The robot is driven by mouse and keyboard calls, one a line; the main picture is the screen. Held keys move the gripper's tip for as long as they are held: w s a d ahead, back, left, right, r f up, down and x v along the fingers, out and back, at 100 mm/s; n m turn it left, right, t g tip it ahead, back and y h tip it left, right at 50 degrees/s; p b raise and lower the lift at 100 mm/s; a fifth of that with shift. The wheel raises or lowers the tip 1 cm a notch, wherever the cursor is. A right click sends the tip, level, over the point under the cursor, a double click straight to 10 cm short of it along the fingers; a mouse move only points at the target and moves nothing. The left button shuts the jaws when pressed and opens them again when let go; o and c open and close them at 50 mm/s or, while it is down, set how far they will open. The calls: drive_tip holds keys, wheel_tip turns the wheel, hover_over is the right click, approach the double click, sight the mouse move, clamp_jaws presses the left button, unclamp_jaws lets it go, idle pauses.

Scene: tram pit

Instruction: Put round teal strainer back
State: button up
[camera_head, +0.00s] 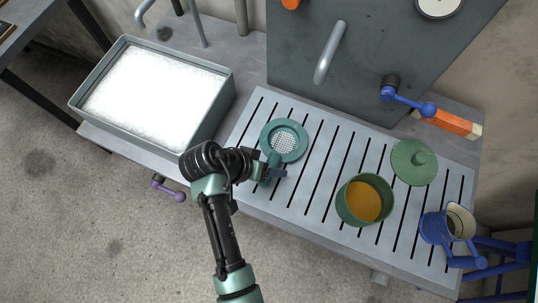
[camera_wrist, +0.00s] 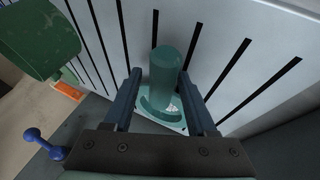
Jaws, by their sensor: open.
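The round teal strainer (camera_head: 270,142) lies on the slotted grey rack, its pale mesh facing up. Its short handle points toward my gripper (camera_head: 272,172). In the wrist view my gripper (camera_wrist: 160,74) is open, with the strainer's teal handle (camera_wrist: 165,68) showing between its two fingers. Part of the ring and mesh shows beyond, near the gripper's palm edge. I cannot tell whether either finger touches the handle.
On the slotted rack (camera_head: 316,192) stand a green pot (camera_head: 349,214) of amber liquid, a green lid (camera_head: 405,170) and a blue jug (camera_head: 434,229). A tray of white grains (camera_head: 220,105) stands left. A dark panel with a blue-handled lever (camera_head: 408,100) rises behind.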

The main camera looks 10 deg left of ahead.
drive_tip(key=shift+a, duration=0.15)
drive_tip(key=p+v, duration=0.1)
drive_tip(key=v, duration=1.2)
drive_tip(key=shift+d+r+p, duration=0.15)
drive_tip(key=shift+d+p, duration=0.05)
drive_tip(key=shift+p, duration=0.15)
drive_tip(key=shift+w, duration=0.1)
drive_tip(key=w+a+r+n+t+y, duration=0.1)
drive_tip(key=w+r+t+y, duration=0.45)
drive_tip(key=w+r, duration=0.85)
drive_tip(key=w+d+r+t, duration=0.1)
drive_tip(key=w+r+t, duration=0.15)
drive_tip(key=r, duration=0.55)
drive_tip(key=w+d+r+t, duration=0.1)
drive_tip(key=w+r+t, duration=0.1)
drive_tip(key=r+t, duration=0.35)
drive_tip(key=s+d+r+t, duration=0.2)
drive_tip(key=s+r+t, duration=0.1)
drive_tip(key=r, duration=0.7)
drive_tip(key=s+d+r+n+t, duration=0.1)
drive_tip(key=s+r+t, duration=0.3)
drive_tip(key=r, duration=0.7)
drive_tip(key=s+d+r+t, duration=0.4)
drive_tip(key=s+r, duration=0.1)
drive_tip(key=r, duration=0.6)
drive_tip(key=shift+s+n, duration=0.35)
drive_tip(key=shift+n, duration=0.05)
